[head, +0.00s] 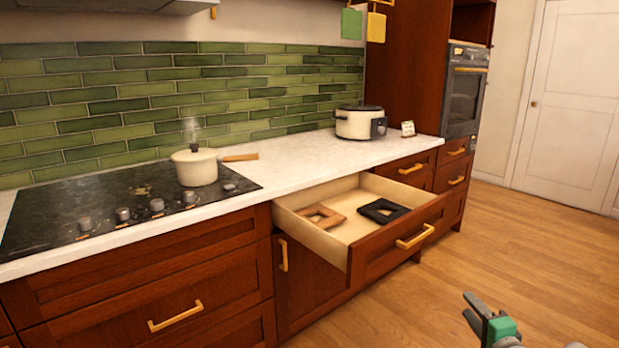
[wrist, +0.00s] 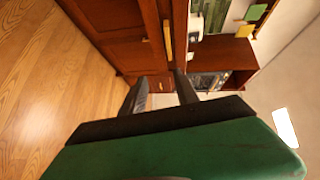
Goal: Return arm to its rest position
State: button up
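My gripper (head: 468,305) shows at the lower right of the head view, over the wood floor and clear of the cabinets. Only its dark fingers and green body show; most of the arm is out of frame. In the wrist view my gripper (wrist: 161,79) has its two dark fingers apart with nothing between them. The wrist view is turned sideways, with red-brown cabinets beyond the fingers.
An open drawer (head: 341,240) juts out from the counter, holding a wooden trivet (head: 322,217) and a black one (head: 384,211). A steaming cream pot (head: 196,167) stands on the cooktop (head: 110,208). The floor (head: 540,260) at right is clear.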

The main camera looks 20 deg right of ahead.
jog(key=w+a+r+n+g+y+p, duration=0.2)
jog(key=a+n+p, duration=0.15)
jog(key=a, duration=0.45)
jog(key=w+a+r+n+g+y+p, duration=0.2)
jog(key=w+a+n+p, duration=0.15)
jog(key=a, duration=0.45)
jog(key=w+a+r+n+g+y+p, duration=0.2)
jog(key=a+r+n+g+p, duration=0.15)
jog(key=a, duration=0.45)
jog(key=s+a+r+n+g+h+p, duration=0.1)
jog(key=s+a+r+n+g+p, duration=0.1)
jog(key=s+a+r+n+p, duration=0.2)
jog(key=s+a+r+n+g+h+p, duration=0.1)
jog(key=s+a+r+n+g+p, duration=0.2)
jog(key=s+a, duration=0.7)
notch_tip(320, 180, up, 2)
jog(key=shift+s+a+n+p, duration=0.25)
jog(key=shift+s+n+p, duration=0.65)
jog(key=shift+s, duration=0.3)
